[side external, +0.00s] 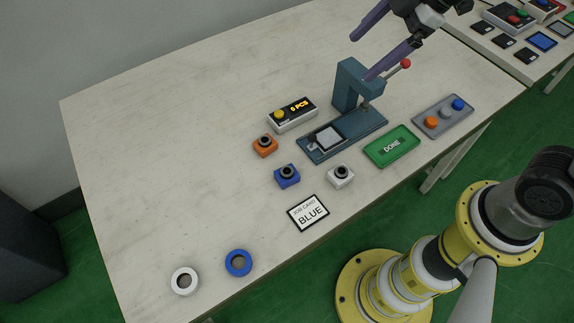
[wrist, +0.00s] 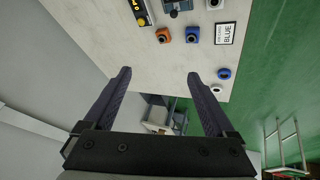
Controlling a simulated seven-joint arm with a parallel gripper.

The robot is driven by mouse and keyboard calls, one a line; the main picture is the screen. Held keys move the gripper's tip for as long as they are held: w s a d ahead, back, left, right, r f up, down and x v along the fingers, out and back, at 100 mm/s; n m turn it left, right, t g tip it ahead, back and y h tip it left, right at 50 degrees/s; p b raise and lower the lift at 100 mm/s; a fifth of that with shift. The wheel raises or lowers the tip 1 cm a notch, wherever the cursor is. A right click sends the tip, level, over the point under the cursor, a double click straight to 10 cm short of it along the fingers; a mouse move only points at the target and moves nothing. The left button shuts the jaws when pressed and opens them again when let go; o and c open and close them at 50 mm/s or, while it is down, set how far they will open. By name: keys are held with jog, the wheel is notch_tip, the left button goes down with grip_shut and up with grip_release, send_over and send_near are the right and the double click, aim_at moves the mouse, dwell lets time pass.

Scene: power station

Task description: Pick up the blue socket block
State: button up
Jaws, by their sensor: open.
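The blue socket block (side external: 287,177) sits on the table, a small blue cube with a dark round socket on top. It also shows near the top of the wrist view (wrist: 193,34). An orange socket block (side external: 265,146) stands up and left of it, and a white socket block (side external: 340,176) to its right. A card (side external: 308,212) reading "JOB CARD BLUE" lies below it. My gripper (side external: 386,48) is open and empty, high at the top of the side view, well away from the blue block. In the wrist view its two dark fingers (wrist: 159,75) are spread wide.
A teal press (side external: 357,92) with a red-knobbed lever stands behind the blocks. A counter box (side external: 292,114), a green DONE tray (side external: 391,147) and a grey button panel (side external: 443,115) are nearby. Blue (side external: 238,262) and white (side external: 185,281) rings lie near the front edge. The table's left is clear.

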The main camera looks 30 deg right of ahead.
jog(key=w+a+f+n+g, duration=0.2)
jog(key=w+a+f, duration=0.2)
jog(key=a+f, duration=0.3)
jog(key=g, duration=0.2)
send_over(287, 171)
jog(key=d, duration=0.2)
jog(key=shift+n, duration=0.4)
notch_tip(287, 171, down, 17)
jog(key=shift+s+r, duration=0.1)
jog(key=shift+y, duration=0.3)
jog(key=shift+x, duration=2.95)
jog(key=shift+d, duration=0.15)
grip_shut()
